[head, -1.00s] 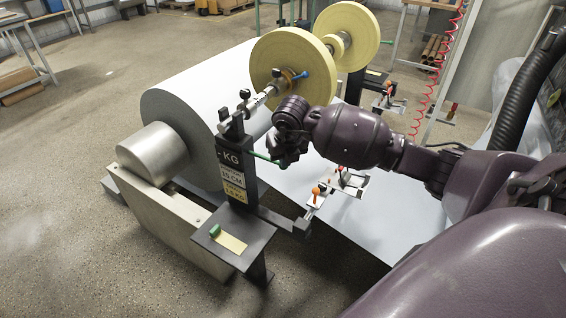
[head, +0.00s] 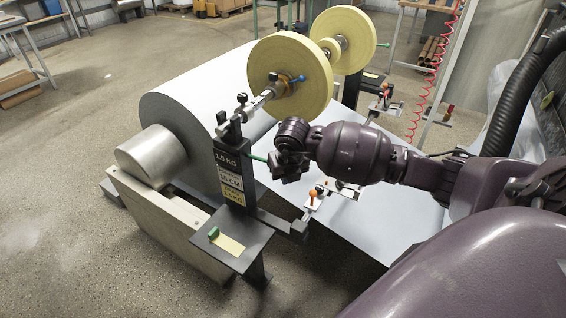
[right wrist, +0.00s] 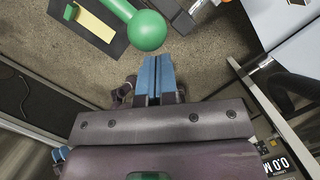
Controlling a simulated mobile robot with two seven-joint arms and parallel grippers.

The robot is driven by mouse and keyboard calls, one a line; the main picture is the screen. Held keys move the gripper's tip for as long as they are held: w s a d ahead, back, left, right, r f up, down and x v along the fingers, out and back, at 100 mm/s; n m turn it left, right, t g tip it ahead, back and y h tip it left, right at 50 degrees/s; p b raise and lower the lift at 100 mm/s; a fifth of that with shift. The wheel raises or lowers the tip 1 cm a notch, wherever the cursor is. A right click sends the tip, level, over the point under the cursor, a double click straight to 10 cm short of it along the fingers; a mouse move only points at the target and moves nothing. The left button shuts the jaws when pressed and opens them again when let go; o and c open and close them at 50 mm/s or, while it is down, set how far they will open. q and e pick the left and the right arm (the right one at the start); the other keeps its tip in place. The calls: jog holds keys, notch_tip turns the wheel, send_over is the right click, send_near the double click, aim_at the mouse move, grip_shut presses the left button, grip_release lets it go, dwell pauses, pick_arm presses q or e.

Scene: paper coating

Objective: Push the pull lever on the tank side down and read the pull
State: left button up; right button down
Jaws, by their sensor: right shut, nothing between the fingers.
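The pull lever (head: 258,157) is a green rod on the side of the black post (head: 230,172), its outer end hidden by my right gripper. The right wrist view shows its green ball knob (right wrist: 147,30) just beyond my fingertips; I cannot tell if they touch. My left gripper is out of view.
A large white paper roll (head: 195,100) lies behind the post, with yellow tape rolls (head: 290,75) above. A black shelf (head: 220,256) with a green item and yellow strip juts out in front. An orange-knobbed clamp (head: 313,196) sits below my arm.

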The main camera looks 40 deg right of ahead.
jog(key=shift+w+f, duration=0.1)
jog(key=shift+f, duration=0.05)
jog(key=p+v, duration=0.1)
jog(key=v, duration=0.9)
jog(key=shift+r, duration=0.4)
dwell(0.5)
